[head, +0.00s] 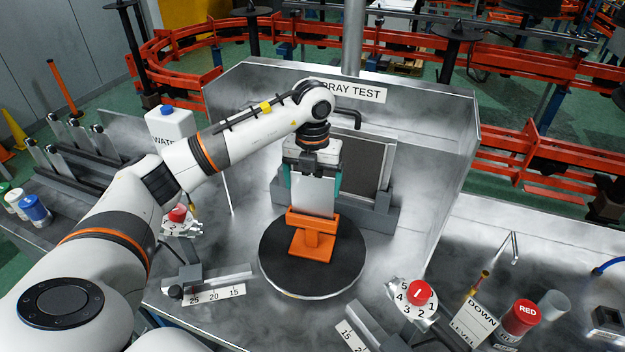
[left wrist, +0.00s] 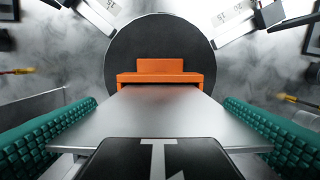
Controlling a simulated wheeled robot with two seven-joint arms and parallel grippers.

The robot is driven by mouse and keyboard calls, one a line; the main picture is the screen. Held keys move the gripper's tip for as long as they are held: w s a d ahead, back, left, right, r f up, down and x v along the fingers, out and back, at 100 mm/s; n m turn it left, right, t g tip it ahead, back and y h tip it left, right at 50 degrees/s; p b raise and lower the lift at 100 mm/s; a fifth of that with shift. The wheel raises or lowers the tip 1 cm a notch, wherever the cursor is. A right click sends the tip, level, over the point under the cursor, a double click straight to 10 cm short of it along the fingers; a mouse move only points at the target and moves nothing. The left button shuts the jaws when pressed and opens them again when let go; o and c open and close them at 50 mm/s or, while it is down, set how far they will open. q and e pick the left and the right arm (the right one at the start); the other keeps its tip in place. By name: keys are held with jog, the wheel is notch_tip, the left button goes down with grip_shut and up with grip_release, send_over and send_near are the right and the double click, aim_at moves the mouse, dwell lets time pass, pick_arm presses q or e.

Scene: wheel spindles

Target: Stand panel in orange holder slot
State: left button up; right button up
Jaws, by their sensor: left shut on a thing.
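A light grey panel (head: 312,194) stands roughly upright above the orange holder (head: 316,238), its lower edge at the holder's slot. My left gripper (head: 314,178) is shut on the panel near its upper part, with a teal pad on each side. In the left wrist view the panel (left wrist: 168,118) runs from between the teal pads to the orange holder (left wrist: 160,74). I cannot tell how deep its edge sits in the slot. The holder stands on a round black turntable (head: 345,272). My right gripper is not in view.
A metal booth wall (head: 425,130) and a dark framed filter (head: 358,165) stand behind the holder. Rulers (head: 214,296), a red knob (head: 420,291) and a red can (head: 519,317) are around the front. A rack of panels (head: 75,150) stands at left.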

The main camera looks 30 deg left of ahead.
pick_arm(q)
jog(key=shift+f+b, duration=0.3)
jog(key=shift+f, duration=0.2)
jog(key=o, duration=0.8)
jog(key=shift+r, duration=0.1)
jog(key=shift+r, duration=0.1)
jog(key=shift+r, duration=0.35)
notch_tip(320, 180, up, 5)
jog(key=shift+b, duration=0.8)
notch_tip(320, 180, up, 4)
jog(key=shift+r+p, duration=0.25)
jog(key=shift+p, duration=0.1)
jog(key=shift+r, duration=0.8)
